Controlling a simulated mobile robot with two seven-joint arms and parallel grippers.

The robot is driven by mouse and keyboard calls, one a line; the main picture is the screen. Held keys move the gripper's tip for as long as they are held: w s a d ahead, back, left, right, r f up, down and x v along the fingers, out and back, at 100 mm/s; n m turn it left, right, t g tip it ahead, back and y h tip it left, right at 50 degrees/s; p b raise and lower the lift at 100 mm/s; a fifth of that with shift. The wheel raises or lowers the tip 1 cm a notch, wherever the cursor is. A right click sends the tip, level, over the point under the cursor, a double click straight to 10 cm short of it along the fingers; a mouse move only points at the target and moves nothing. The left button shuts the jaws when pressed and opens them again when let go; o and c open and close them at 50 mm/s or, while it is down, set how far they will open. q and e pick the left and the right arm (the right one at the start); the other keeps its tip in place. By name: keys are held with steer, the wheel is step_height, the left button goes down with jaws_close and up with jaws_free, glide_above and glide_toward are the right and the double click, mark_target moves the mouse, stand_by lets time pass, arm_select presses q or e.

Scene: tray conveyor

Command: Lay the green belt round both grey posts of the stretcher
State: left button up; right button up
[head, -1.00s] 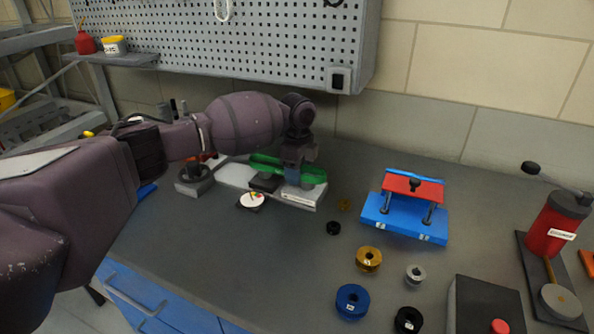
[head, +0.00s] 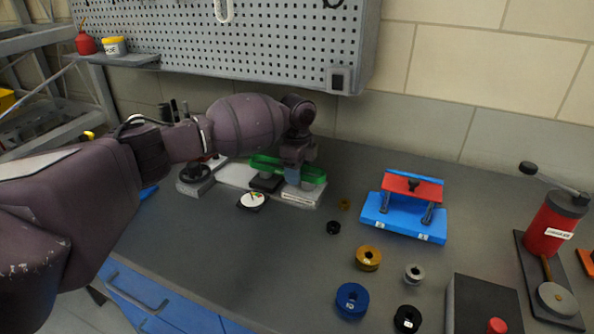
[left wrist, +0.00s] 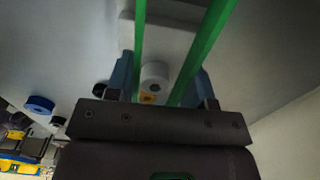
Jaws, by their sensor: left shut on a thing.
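The green belt (head: 313,177) is a long loop stretched over the pale stretcher base (head: 233,174) at the back of the bench. My left gripper (head: 292,178) points down at the belt's right part and is shut on it. In the left wrist view, two strands of the belt (left wrist: 205,50) run away between the blue fingers (left wrist: 158,68). A round pale grey post (left wrist: 154,76) shows between the strands there. The arm and belt hide much of the posts in the head view, so I cannot tell whether the belt is round both. My right gripper is not in view.
A white dial (head: 252,199) stands at the stretcher's front. A handwheel (head: 195,173) is at its left. Several spools, one blue (head: 351,300), and a blue-and-red fixture (head: 405,215) are to the right. The bench front left is clear.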

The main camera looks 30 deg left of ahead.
arm_select(q)
steer(key=shift+f, duration=0.2)
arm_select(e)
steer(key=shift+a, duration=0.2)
arm_select(q)
steer(key=shift+f, duration=0.45)
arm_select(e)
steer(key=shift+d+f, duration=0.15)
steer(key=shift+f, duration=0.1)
arm_select(q)
steer(key=shift+f, duration=0.3)
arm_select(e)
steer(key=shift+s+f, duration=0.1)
arm_select(q)
steer(key=shift+f, duration=0.15)
steer(key=o, duration=1)
steer(key=shift+f, duration=0.1)
step_height(320, 180, up, 11)
steer(key=p, duration=0.1)
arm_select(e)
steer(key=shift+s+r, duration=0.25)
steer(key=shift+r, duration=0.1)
